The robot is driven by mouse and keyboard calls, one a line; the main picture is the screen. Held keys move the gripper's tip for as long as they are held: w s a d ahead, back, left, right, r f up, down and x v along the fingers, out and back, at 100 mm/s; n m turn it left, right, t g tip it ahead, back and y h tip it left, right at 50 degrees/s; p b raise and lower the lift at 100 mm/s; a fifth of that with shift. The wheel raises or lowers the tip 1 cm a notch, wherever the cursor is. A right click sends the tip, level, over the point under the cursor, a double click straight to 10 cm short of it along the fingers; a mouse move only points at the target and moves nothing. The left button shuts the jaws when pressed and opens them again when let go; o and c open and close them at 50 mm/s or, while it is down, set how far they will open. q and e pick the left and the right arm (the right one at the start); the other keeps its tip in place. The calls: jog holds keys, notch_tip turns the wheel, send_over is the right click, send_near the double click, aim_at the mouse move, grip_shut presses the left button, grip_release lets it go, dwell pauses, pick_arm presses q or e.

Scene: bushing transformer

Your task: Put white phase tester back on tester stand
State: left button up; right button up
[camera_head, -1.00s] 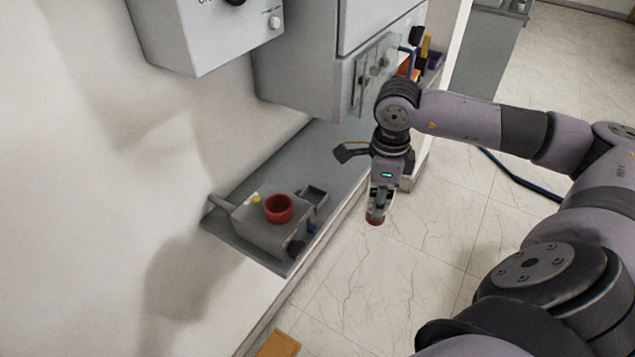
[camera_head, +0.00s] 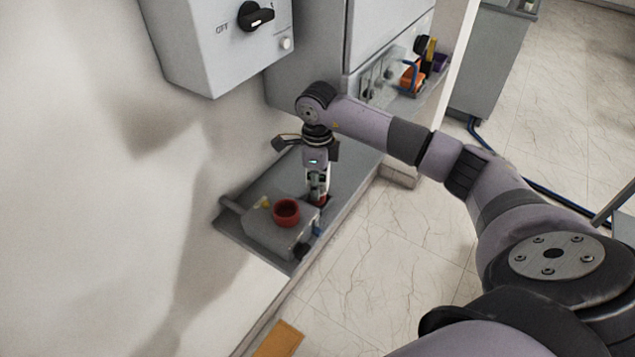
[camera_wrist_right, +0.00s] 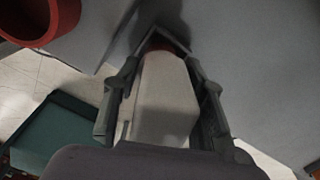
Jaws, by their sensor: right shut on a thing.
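My right gripper (camera_head: 318,186) points down over the grey shelf, beside the grey tester stand. In the right wrist view its two fingers (camera_wrist_right: 165,110) are shut on the white phase tester (camera_wrist_right: 163,100), a pale body with a red end. In the head view the tester (camera_head: 325,182) is mostly hidden by the gripper, and its red tip shows low down. The tester stand (camera_head: 268,232) is a grey box with a red ring (camera_head: 286,212) on top. The ring also shows in the right wrist view (camera_wrist_right: 58,38). I cannot tell whether the tester touches the stand. My left gripper is out of view.
A grey control box (camera_head: 215,50) with an OFF knob hangs on the wall above. A cabinet (camera_head: 385,45) stands behind my right arm. A side shelf at the right holds an orange item (camera_head: 410,77). A brown block (camera_head: 279,340) lies low in front.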

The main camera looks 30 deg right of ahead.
jog(key=shift+f, duration=0.9)
jog(key=o, duration=1.3)
jog(key=shift+r, duration=0.35)
notch_tip(320, 180, up, 6)
jog(key=shift+r+b, duration=0.2)
jog(key=shift+b, duration=0.7)
jog(key=shift+r, duration=0.4)
